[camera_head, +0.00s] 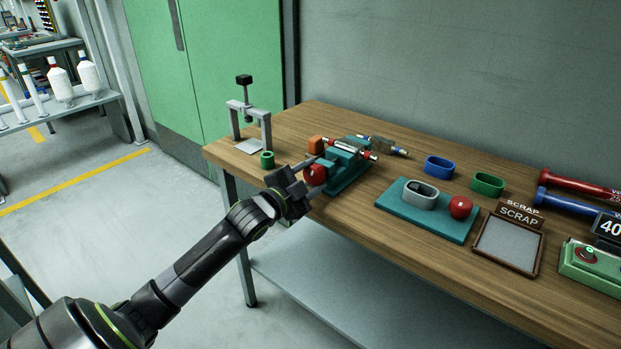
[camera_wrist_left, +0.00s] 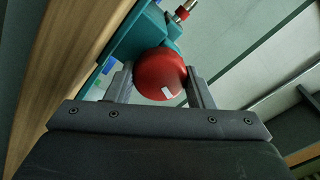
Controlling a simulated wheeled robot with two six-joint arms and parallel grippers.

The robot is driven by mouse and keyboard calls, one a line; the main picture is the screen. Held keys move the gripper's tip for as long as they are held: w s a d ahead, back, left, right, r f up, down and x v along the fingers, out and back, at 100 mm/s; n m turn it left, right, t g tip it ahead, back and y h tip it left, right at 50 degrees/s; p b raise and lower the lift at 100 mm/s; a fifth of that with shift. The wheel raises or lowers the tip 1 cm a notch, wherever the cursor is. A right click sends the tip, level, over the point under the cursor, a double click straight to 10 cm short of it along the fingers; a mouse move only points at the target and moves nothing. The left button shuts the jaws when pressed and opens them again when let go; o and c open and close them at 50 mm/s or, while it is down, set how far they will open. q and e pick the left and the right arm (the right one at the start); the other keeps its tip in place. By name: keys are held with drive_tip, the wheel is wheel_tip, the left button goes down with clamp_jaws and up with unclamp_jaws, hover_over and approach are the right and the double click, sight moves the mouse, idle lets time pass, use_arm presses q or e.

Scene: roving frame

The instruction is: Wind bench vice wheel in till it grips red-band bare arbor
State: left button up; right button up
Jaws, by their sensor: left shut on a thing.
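The teal bench vice (camera_head: 347,178) stands near the far left part of the wooden bench. Its red wheel (camera_head: 315,175) faces the front edge, with a small white mark on it in the left wrist view (camera_wrist_left: 160,77). My left gripper (camera_head: 309,172) is shut on the wheel, one finger on each side. A metal bar with red ends, the arbor (camera_head: 349,148), lies across the top of the vice; whether the jaws touch it I cannot tell. A red end also shows in the left wrist view (camera_wrist_left: 183,13). My right gripper is not in view.

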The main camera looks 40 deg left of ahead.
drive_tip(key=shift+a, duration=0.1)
use_arm(q)
drive_tip(key=o, duration=1)
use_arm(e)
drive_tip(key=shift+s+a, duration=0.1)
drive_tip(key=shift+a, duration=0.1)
use_arm(q)
drive_tip(key=shift+s+a+p, duration=0.2)
drive_tip(key=shift+s+p, duration=0.45)
drive_tip(key=shift+s, duration=2.25)
drive_tip(key=shift+s+a+p, duration=0.25)
drive_tip(key=shift+s+p, duration=0.35)
drive_tip(key=shift+s, duration=2.3)
drive_tip(key=shift+s+a+p, duration=0.2)
drive_tip(key=shift+s+p, duration=0.45)
drive_tip(key=shift+s, duration=2.25)
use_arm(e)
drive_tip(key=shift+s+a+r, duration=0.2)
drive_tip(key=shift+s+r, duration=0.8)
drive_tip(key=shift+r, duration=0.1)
